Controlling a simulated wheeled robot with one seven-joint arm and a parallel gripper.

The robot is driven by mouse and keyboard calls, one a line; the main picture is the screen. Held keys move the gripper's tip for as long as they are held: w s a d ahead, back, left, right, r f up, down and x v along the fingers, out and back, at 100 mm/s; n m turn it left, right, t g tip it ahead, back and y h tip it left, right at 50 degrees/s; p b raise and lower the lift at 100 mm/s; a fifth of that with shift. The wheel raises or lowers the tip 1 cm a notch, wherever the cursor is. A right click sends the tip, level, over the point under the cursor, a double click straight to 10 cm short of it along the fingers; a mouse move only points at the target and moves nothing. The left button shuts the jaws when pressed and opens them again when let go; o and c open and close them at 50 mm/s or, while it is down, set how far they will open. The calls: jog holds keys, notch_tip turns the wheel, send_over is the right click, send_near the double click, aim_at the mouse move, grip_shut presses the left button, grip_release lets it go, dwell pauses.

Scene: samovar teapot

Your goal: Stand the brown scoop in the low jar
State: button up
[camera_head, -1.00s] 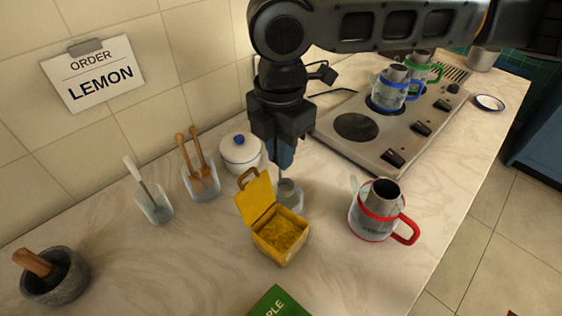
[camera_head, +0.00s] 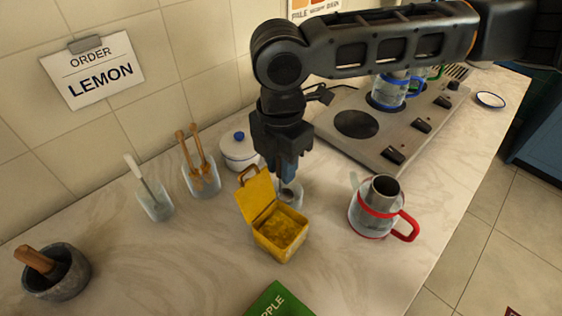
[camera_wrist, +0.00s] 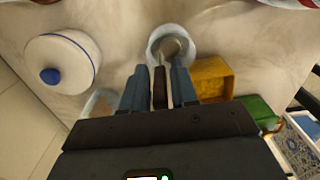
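The brown scoop (camera_wrist: 160,88) has a dark brown handle between my fingers and a grey metal bowl beyond them. My gripper (camera_head: 288,178) points down behind the yellow tin; in the wrist view my gripper (camera_wrist: 159,72) appears shut on the handle. The low jar (camera_wrist: 153,50) is a round, clear glass seen from above, with the scoop's bowl inside its rim outline. In the head view the low jar (camera_head: 298,197) is partly hidden by the tin and my fingers. The scoop bowl (camera_head: 287,195) shows at its mouth; how deep it sits I cannot tell.
The open yellow tin (camera_head: 282,240) stands close in front of the jar. A white lidded pot (camera_head: 238,152) is behind left, and a red-handled glass mug (camera_head: 374,208) is right. Jars with utensils and a mortar (camera_head: 60,275) stand left; the hob (camera_head: 375,135) is behind right.

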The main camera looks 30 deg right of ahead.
jog(key=shift+o, duration=0.9)
notch_tip(320, 180, up, 13)
jog(key=shift+f, duration=0.1)
